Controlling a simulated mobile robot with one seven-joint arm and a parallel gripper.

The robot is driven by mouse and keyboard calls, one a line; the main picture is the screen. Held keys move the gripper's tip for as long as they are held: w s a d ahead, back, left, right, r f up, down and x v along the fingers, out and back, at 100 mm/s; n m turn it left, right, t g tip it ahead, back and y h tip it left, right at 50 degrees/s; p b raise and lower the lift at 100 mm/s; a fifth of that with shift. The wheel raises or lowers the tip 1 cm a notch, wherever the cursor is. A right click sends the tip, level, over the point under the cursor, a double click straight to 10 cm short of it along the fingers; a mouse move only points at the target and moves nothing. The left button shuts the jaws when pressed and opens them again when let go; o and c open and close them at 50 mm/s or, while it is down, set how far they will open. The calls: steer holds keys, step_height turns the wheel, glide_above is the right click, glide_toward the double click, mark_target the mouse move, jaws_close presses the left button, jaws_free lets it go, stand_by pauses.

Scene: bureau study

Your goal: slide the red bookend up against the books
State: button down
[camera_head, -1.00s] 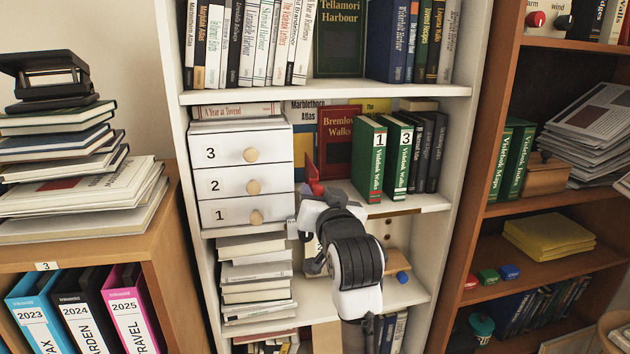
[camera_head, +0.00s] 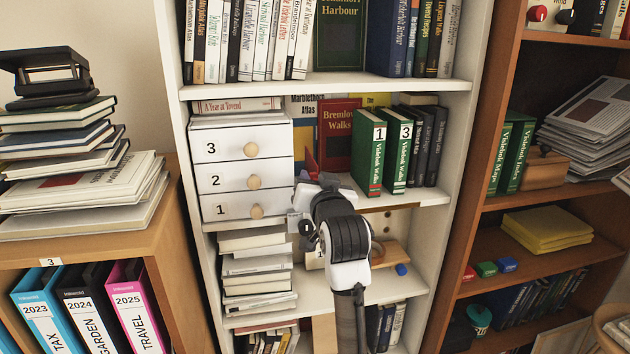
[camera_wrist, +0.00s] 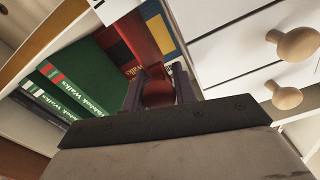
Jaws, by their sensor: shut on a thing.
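The red bookend (camera_head: 312,166) stands on the middle shelf, between the white drawers and the green books, mostly hidden behind my wrist. In the wrist view its red part (camera_wrist: 158,93) sits between the two dark fingers of my gripper (camera_wrist: 158,86), which is shut on it. Two green books, numbered 1 (camera_head: 369,158) and 3 (camera_head: 397,156), stand upright to its right, with dark books beyond them. A gap shows between the bookend and green book 1. The green books also show at the left of the wrist view (camera_wrist: 75,78).
The white drawer unit (camera_head: 242,172) with round wooden knobs stands close on the left. A red book (camera_head: 338,137) faces out at the back of the shelf. The shelf above (camera_head: 330,90) overhangs. Stacked books (camera_head: 256,270) and a wooden object (camera_head: 386,255) are below.

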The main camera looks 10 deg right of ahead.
steer(key=shift+d, duration=0.1)
steer(key=d, duration=1.9)
steer(key=shift+w+d+b, duration=0.15)
steer(key=shift+w+b, duration=0.15)
steer(key=shift+r, duration=0.1)
steer(key=c, duration=1.4)
jaws_free()
steer(key=shift+d, duration=0.1)
